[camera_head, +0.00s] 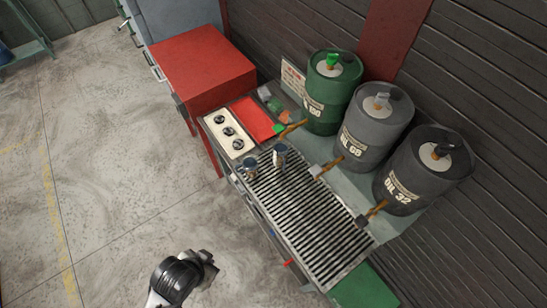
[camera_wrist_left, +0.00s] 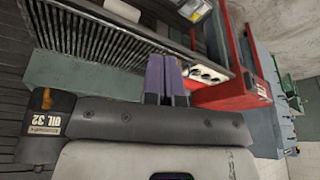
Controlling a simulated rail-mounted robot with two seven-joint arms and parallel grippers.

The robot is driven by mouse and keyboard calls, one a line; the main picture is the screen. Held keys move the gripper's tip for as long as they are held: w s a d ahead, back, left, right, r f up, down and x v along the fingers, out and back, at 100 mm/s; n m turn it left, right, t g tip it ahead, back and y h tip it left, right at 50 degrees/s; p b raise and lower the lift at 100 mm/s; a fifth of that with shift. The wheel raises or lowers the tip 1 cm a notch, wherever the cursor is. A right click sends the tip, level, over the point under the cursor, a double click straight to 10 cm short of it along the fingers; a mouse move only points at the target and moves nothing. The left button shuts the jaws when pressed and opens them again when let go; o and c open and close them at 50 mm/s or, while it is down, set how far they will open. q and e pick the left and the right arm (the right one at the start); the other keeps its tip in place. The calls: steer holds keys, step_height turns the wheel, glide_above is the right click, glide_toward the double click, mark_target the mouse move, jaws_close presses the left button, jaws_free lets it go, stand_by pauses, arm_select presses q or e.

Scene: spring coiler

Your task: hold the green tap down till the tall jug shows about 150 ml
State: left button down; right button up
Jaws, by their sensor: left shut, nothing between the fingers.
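The green drum (camera_head: 328,95) stands on the bench at the back. Its tap with a green handle (camera_head: 279,129) sticks out toward the front left. A taller metallic jug (camera_head: 280,158) stands on the slatted grate (camera_head: 318,215) near this tap, and a shorter jug (camera_head: 249,168) stands to its left. No fill level is readable. My left gripper (camera_wrist_left: 165,78) is shut and empty in the left wrist view, apart from the tap and jugs. In the head view, a dark part of my arm shows low at the left, over the floor. My right gripper is out of view.
A grey drum (camera_head: 374,125) and a dark drum (camera_head: 423,170), marked OIL 32, stand to the right, each with its own tap. A panel with three black knobs (camera_head: 230,131), a red tray (camera_head: 258,119) and a red cabinet (camera_head: 203,70) lie left. Floor in front is clear.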

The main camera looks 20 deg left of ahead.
arm_select(q)
steer(key=shift+f, duration=0.3)
stand_by(0.4)
steer(key=shift+s+f, duration=0.1)
steer(key=shift+f, duration=0.6)
steer(key=shift+f, duration=0.75)
steer(key=shift+f, duration=0.35)
steer(key=shift+f+b, duration=0.3)
steer(key=shift+f, duration=0.05)
steer(key=shift+f, duration=0.55)
stand_by(3.8)
